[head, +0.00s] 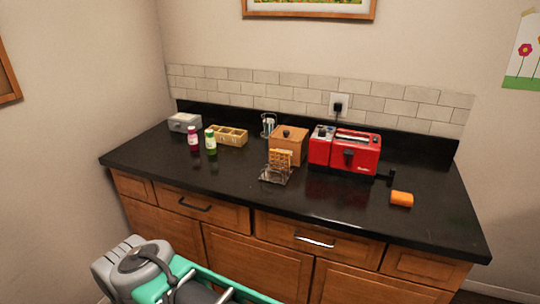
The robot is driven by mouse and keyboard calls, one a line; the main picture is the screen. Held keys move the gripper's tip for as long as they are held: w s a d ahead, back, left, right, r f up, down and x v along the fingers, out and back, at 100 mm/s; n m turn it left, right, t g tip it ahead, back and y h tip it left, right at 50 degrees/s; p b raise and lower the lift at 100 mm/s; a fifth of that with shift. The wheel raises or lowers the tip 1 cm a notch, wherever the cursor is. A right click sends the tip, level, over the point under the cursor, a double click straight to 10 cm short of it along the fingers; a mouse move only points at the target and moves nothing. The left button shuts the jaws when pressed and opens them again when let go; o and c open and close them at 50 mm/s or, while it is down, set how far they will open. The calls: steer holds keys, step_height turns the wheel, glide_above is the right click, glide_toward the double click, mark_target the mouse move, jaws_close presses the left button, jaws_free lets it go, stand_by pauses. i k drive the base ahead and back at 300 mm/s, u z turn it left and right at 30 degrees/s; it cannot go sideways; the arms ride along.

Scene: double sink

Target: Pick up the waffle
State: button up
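A golden-brown, grid-patterned slice that looks like the waffle (281,157) stands upright in a small metal wire rack (274,178) on the black countertop, near the middle of the head view. It is in front of a wooden box, and the rack hides part of its lower side. Parts of my own arm, grey and teal, show at the bottom left, in front of the cabinets and well apart from the waffle. My gripper's fingers do not show.
A wooden box (289,143) stands right behind the rack, with a red toaster (354,152) to its right. An orange block (401,198) lies at the right. Two bottles, a tan divided tray (229,136) and a grey box (184,122) stand left. The counter's front strip is clear.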

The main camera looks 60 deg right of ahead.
mark_target(274, 154)
steer(key=z, duration=0.45)
steer(key=i, duration=0.85)
steer(key=z, duration=0.7)
